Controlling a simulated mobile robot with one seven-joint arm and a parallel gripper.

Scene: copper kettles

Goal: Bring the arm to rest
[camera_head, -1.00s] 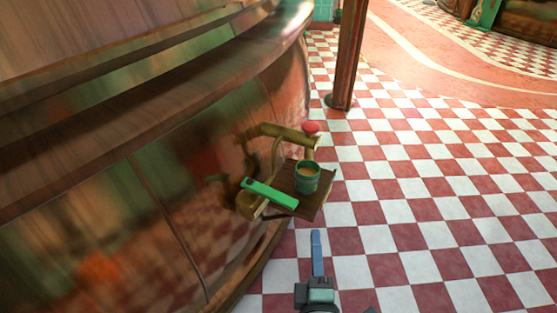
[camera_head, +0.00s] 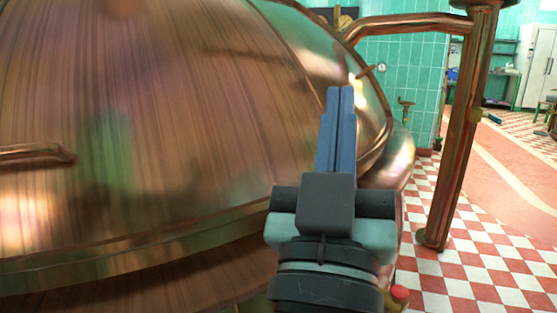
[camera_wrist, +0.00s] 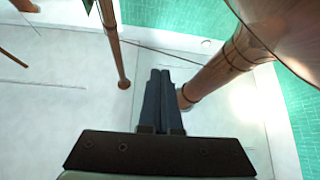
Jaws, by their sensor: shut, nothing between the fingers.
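My gripper (camera_head: 341,92) is raised in front of the large copper kettle (camera_head: 150,110) in the head view. Its two blue fingers are pressed together, pointing up, with nothing between them. In the wrist view the shut fingers (camera_wrist: 160,75) point toward a pale surface with copper pipes and green tile. The gripper covers part of the kettle's right side in the head view, so I cannot tell the gap between them.
A copper pipe (camera_head: 455,150) stands on the red-and-white checked floor (camera_head: 480,260) to the right. A small red knob (camera_head: 400,293) shows low beside my arm. Green tiled walls (camera_head: 410,75) are behind. Open floor lies at the right.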

